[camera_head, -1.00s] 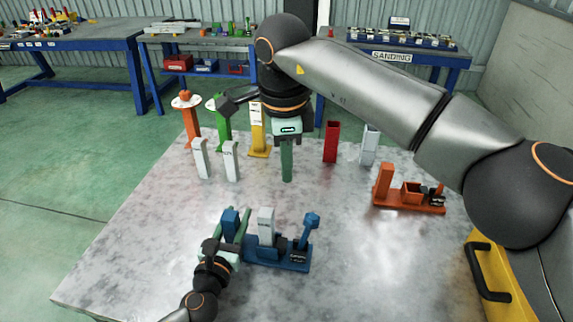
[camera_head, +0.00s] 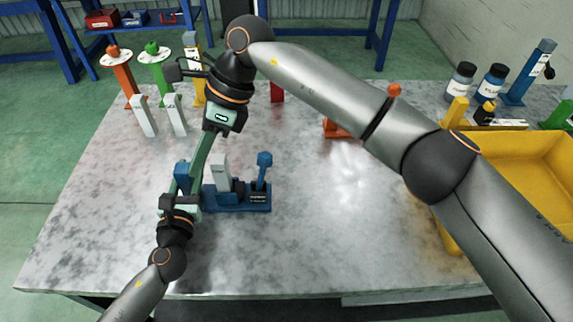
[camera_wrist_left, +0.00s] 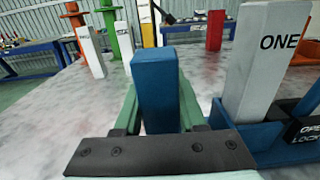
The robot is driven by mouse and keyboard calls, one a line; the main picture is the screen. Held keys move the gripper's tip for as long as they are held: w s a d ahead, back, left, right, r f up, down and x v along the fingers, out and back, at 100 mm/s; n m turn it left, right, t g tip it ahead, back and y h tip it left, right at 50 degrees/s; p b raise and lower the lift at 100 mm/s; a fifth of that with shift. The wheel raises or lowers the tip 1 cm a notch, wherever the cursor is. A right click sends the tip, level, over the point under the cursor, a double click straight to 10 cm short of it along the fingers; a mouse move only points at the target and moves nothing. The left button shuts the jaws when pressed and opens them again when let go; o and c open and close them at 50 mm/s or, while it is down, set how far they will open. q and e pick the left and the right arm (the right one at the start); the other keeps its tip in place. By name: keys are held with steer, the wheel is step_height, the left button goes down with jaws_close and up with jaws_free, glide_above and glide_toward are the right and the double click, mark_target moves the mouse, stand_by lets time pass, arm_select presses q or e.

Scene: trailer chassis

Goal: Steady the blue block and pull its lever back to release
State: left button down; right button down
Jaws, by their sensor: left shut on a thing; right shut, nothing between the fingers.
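The blue block (camera_head: 230,202) stands on the grey table, with a post at its left end, a white piece marked ONE (camera_head: 221,175) in the middle and a lever (camera_head: 263,166) at its right end. The lever stands roughly upright. My left gripper (camera_head: 183,188) is shut on the blue post (camera_wrist_left: 158,88), with a green finger on either side of it in the left wrist view. My right gripper (camera_head: 195,170) is shut and empty, its fingers slanting down close to the post, left of the white piece and the lever. Whether it touches anything is unclear.
Two white pieces (camera_head: 144,115) and orange, green and yellow stands (camera_head: 123,76) are behind to the left. An orange fixture (camera_head: 333,128) is partly hidden by my right arm. A yellow bin (camera_head: 515,150) is at right. The table right of the blue block is clear.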

steer(key=d+f+m+t+y, duration=0.3)
steer(key=d+m+t+y, duration=0.1)
steer(key=d+m, duration=0.4)
steer(key=w+d+f+m+t+y, duration=0.1)
steer(key=d+f+m+t+y, duration=0.2)
steer(key=d+m, duration=0.55)
steer(key=d+f+m+t+y, duration=0.2)
steer(key=d+m+t+y, duration=0.2)
steer(key=d+m+y, duration=0.4)
steer(key=h, duration=0.3)
glide_toward(262, 174)
steer(key=w+a+r, duration=0.2)
steer(key=a+r, duration=0.1)
steer(key=a, duration=0.1)
steer(key=shift+w+r+m, duration=0.3)
steer(key=shift+w+m, duration=0.05)
steer(key=shift+w, duration=0.05)
steer(key=shift+a+r, duration=0.1)
